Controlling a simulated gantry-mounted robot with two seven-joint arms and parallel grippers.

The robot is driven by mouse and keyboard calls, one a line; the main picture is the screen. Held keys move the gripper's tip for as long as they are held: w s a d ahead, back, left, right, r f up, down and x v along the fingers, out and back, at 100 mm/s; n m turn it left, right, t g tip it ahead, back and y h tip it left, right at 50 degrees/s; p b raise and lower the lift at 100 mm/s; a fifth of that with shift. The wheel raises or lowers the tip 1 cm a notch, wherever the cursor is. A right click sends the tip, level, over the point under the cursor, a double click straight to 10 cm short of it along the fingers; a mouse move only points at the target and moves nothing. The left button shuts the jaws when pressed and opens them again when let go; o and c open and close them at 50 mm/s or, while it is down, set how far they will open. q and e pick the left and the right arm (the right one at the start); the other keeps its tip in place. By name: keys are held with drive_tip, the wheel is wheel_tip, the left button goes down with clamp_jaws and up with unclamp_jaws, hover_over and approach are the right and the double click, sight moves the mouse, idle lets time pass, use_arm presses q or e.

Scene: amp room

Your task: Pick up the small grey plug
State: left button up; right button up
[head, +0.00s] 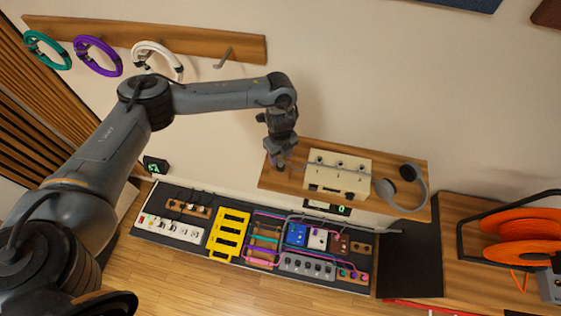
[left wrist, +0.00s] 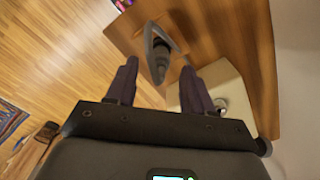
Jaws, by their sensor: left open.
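The small grey plug (left wrist: 158,62) shows in the left wrist view as a dark grey cylinder with a lighter grey loop at its far end. It lies in the gap between the open fingers of my left gripper (left wrist: 158,72), and I see no finger closed on it. In the head view my left gripper (head: 281,157) points down over the left end of the wooden shelf (head: 412,207), left of the cream box (head: 339,172). The plug is hard to make out there, largely hidden by the gripper. My right gripper is not in view.
The cream box also shows beside the right finger in the left wrist view (left wrist: 232,88). Grey headphones (head: 402,190) are at the shelf's right end. A pedalboard (head: 263,238) lies below on the floor. Coiled cables (head: 98,56) hang on the wall rack. An orange reel (head: 520,240) is at right.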

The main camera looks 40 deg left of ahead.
sight(280, 158)
use_arm(q)
drive_tip(key=shift+a+f+p, duration=0.1)
drive_tip(key=shift+f+p, duration=0.3)
drive_tip(key=shift+f, duration=1.65)
clamp_jaws()
